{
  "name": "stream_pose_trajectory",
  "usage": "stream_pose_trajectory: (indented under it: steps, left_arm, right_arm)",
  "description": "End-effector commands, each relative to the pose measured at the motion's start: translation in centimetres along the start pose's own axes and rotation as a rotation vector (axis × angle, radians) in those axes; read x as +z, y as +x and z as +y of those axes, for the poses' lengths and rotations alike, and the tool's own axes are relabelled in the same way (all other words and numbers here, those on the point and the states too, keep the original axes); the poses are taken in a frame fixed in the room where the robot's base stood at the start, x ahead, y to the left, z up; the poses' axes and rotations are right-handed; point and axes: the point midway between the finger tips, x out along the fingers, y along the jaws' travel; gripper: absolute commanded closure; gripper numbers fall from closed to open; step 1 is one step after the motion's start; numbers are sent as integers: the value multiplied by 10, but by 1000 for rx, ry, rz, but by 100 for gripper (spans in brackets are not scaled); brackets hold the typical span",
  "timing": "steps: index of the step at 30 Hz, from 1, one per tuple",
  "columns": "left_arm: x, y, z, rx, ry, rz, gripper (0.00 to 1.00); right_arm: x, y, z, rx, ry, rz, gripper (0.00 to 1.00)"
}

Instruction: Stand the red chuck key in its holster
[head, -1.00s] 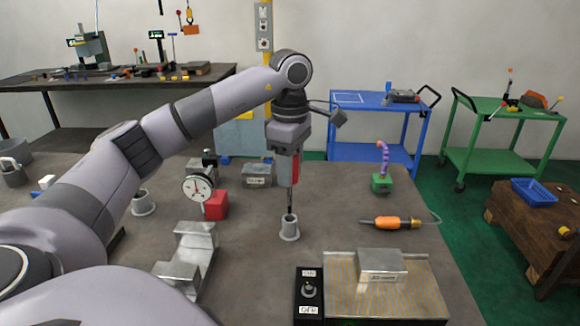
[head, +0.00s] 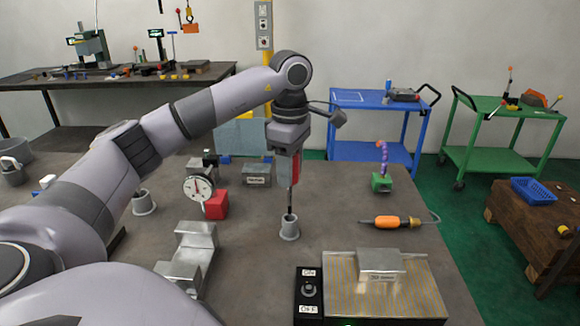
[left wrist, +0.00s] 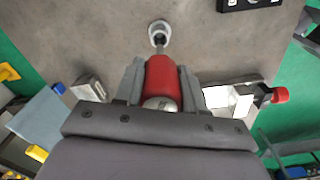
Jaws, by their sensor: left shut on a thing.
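The red chuck key (head: 295,172) hangs upright in my left gripper (head: 288,165), its dark shaft pointing down. My left gripper is shut on its red handle, which also shows between the fingers in the left wrist view (left wrist: 162,78). The grey holster cup (head: 289,230) stands on the bench directly below. The lower end of the shaft is at the cup's mouth; I cannot tell how far inside it reaches. In the left wrist view the holster (left wrist: 159,31) is just beyond the key's tip. My right gripper is out of view.
A second grey cup (head: 143,203) stands to the left, near a dial gauge (head: 198,188) and a red block (head: 216,205). A metal V-shaped block (head: 190,250), a switch box (head: 309,290) and an orange-handled tool (head: 390,221) lie around.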

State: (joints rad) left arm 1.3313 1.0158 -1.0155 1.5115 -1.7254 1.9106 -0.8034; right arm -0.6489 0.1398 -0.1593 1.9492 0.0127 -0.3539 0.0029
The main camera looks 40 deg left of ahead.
Motion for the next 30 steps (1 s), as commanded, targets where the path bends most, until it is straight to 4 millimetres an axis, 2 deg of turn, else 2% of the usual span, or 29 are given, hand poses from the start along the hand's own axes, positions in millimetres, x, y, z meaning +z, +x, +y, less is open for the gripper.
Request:
stream_pose_trajectory:
  steps: [30]
  left_arm:
    - [0,0,0,1,0,-1,97]
  right_arm:
    - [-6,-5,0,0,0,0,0]
